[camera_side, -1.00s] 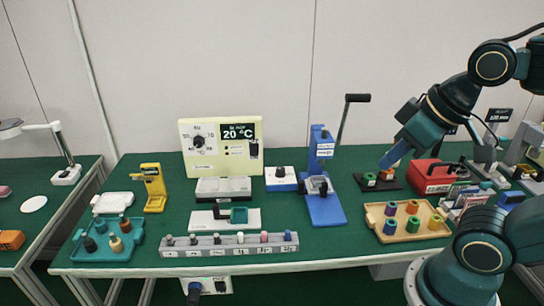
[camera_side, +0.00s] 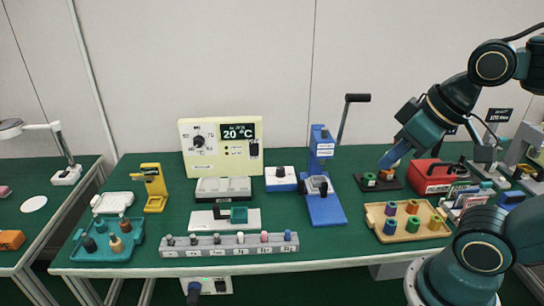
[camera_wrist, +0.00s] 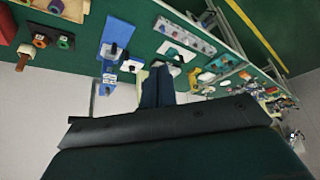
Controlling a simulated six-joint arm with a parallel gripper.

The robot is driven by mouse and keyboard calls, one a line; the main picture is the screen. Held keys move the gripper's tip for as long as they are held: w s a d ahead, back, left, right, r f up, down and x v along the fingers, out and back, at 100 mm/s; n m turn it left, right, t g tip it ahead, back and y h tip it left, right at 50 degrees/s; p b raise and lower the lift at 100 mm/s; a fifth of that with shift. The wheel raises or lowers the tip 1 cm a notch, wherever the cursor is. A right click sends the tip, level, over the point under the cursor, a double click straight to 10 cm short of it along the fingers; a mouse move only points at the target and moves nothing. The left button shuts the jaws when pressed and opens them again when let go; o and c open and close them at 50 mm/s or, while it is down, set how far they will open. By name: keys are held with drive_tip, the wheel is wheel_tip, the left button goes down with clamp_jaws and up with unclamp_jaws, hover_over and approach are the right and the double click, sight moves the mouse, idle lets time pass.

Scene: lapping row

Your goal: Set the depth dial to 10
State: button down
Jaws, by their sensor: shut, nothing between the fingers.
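A cream control box (camera_side: 222,170) stands at the back of the green bench. It carries a dark round dial (camera_side: 198,141) on a white scale plate, and a display reading 20 °C. Another dark knob (camera_side: 194,288) sits on a white panel under the bench's front edge. No label reading "depth" is legible, so I cannot tell which is the depth dial. My gripper (camera_side: 388,163) is shut and empty, above the right part of the bench, well right of the box. In the wrist view its blue fingers (camera_wrist: 158,88) lie together, hiding much of the box.
A blue lever press (camera_side: 325,208) stands right of the box. A grey numbered rack (camera_side: 230,251) lies along the front edge. A teal tray (camera_side: 96,249) is at left, and a tan tray (camera_side: 376,219) with colored pieces and a red box (camera_side: 430,178) are at right.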

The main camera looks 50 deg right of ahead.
drive_tip(key=c, duration=1.6)
unclamp_jaws()
drive_tip(key=o, duration=0.4)
drive_tip(key=shift+w+r, duration=0.2)
drive_tip(key=shift+w, duration=0.05)
drive_tip(key=shift+o, duration=0.6)
drive_tip(key=shift+w+d+r, duration=0.1)
drive_tip(key=shift+w+r, duration=0.1)
drive_tip(key=shift+w, duration=0.15)
drive_tip(key=w+d+r+n+g, duration=0.15)
drive_tip(key=w+d, duration=0.25)
drive_tip(key=w, duration=0.8)
drive_tip(key=w+d+r+n+g, duration=0.15)
drive_tip(key=w+d, duration=0.25)
drive_tip(key=w, duration=0.9)
drive_tip(key=w+d+f+n+g, duration=0.1)
drive_tip(key=w+d+f+n, duration=0.1)
drive_tip(key=w+d+f, duration=0.4)
drive_tip(key=w+d+f+n+g, duration=0.1)
drive_tip(key=w+d+f, duration=0.6)
drive_tip(key=f, duration=0.8)
drive_tip(key=shift+w+n+g, duration=0.3)
drive_tip(key=shift+w+n, duration=0.1)
drive_tip(key=shift+w, duration=0.75)
